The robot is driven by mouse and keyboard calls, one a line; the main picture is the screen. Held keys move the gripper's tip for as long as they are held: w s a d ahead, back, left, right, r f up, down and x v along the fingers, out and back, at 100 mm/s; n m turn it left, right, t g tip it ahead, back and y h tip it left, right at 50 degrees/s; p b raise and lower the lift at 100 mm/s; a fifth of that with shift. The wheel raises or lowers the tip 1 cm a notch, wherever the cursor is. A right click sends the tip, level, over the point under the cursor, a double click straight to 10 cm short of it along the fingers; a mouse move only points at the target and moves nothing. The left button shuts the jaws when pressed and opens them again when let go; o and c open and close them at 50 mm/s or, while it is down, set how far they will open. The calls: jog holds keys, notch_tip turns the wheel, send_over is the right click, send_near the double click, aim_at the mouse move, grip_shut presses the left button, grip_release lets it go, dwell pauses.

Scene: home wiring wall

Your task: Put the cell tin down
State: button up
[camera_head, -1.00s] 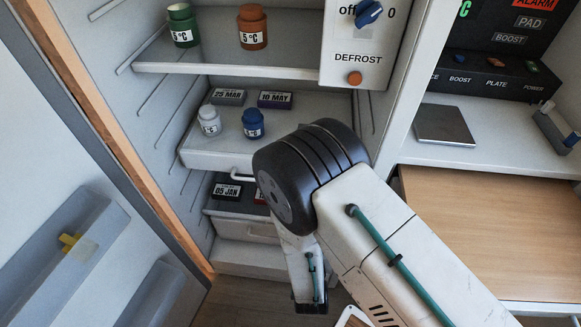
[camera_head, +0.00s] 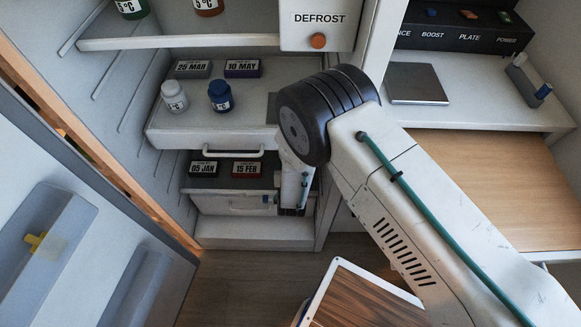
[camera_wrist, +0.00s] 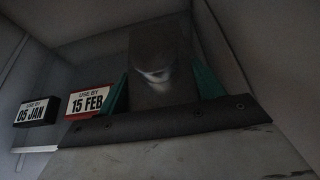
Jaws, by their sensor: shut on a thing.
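In the wrist view my gripper (camera_wrist: 162,84) has its teal fingers on both sides of a dark grey block, seemingly the cell tin (camera_wrist: 158,98). It is shut on it. The tin is in deep shadow with a pale glare on its face, and whether its base touches a surface cannot be told. In the head view my wrist reaches into the fridge's lower drawer area (camera_head: 240,203), and the fingers and tin are hidden there. Left of the tin are a red-edged 15 FEB box (camera_wrist: 88,101) and a dark 05 JAN box (camera_wrist: 36,111).
Above is a fridge shelf (camera_head: 205,137) with a white jar (camera_head: 174,97), a blue jar (camera_head: 220,96) and 25 MAR (camera_head: 193,69) and 10 MAY (camera_head: 243,68) boxes. The fridge wall stands close on the right. The open door (camera_head: 60,200) is at left.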

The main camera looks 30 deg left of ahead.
jog(key=shift+w+a, duration=0.3)
jog(key=shift+w+f, duration=0.1)
jog(key=shift+f, duration=0.25)
jog(key=shift+a+f, duration=0.1)
jog(key=shift+f, duration=1.3)
jog(key=shift+f, duration=0.15)
jog(key=o, duration=1.1)
jog(key=shift+s+r, duration=0.25)
jog(key=v, duration=1.1)
jog(key=shift+s+d, duration=0.2)
jog(key=shift+d, duration=0.05)
